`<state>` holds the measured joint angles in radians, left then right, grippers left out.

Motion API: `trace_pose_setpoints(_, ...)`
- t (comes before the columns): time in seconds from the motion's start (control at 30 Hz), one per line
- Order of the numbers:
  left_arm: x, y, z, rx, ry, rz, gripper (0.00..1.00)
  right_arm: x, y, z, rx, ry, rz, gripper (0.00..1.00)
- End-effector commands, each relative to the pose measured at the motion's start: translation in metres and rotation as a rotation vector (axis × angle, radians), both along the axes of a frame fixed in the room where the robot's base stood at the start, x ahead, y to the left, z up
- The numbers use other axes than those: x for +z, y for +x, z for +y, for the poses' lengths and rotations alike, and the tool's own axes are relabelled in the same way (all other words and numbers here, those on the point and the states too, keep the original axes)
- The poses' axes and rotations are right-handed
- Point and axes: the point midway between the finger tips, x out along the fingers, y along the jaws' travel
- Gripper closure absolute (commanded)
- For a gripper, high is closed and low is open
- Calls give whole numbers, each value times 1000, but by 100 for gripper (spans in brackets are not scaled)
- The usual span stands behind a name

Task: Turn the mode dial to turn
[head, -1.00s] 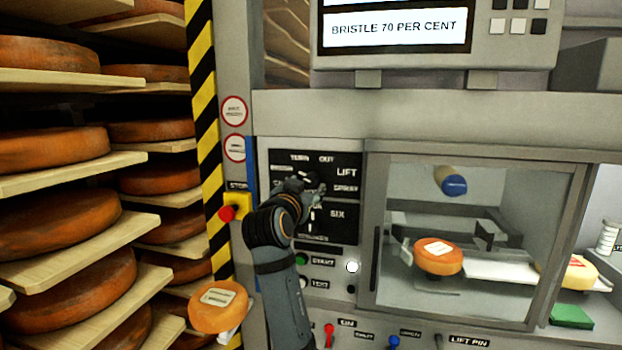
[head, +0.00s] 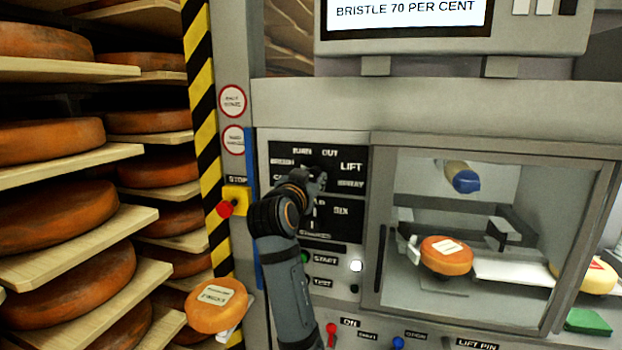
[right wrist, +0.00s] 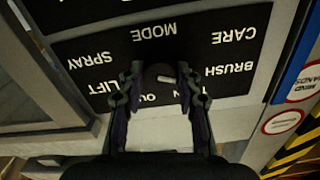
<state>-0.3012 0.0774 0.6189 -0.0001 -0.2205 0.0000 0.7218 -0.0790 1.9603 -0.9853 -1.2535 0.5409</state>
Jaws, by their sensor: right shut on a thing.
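The mode dial (right wrist: 158,76) is a dark round knob with a short white mark, on a black panel (right wrist: 95,45). The wrist view shows the panel upside down, with the words MODE, CARE, BRUSH, SPRAY and LIFT around the dial. The TURN label (head: 302,151) shows at the panel's top in the head view. My right gripper (right wrist: 159,74) has one finger on each side of the dial and is shut on it. In the head view my right gripper (head: 312,180) covers most of the dial. The left gripper is not in view.
A second dial panel with SIX (head: 341,211) lies just below, partly behind my right arm. A yellow stop box (head: 237,198) is at the left. A glazed cabinet (head: 377,280) with a cheese wheel (head: 446,255) stands at the right. Cheese shelves (head: 90,245) fill the left.

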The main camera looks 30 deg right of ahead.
Motion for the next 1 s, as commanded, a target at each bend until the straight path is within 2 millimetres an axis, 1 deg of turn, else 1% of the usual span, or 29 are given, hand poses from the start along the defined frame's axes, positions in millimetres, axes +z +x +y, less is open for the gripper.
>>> trace_pose_setpoints(0.1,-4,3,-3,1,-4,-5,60,-2,0,0,-1,13,-13,98)
trace_pose_setpoints(0.27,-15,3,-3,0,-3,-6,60,-4,0,0,-1,57,-65,98)
trace_pose_setpoints(0.7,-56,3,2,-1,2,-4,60,-5,1,0,1,287,-335,98)
trace_pose_setpoints(1.0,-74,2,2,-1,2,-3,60,-3,1,0,2,423,-492,98)
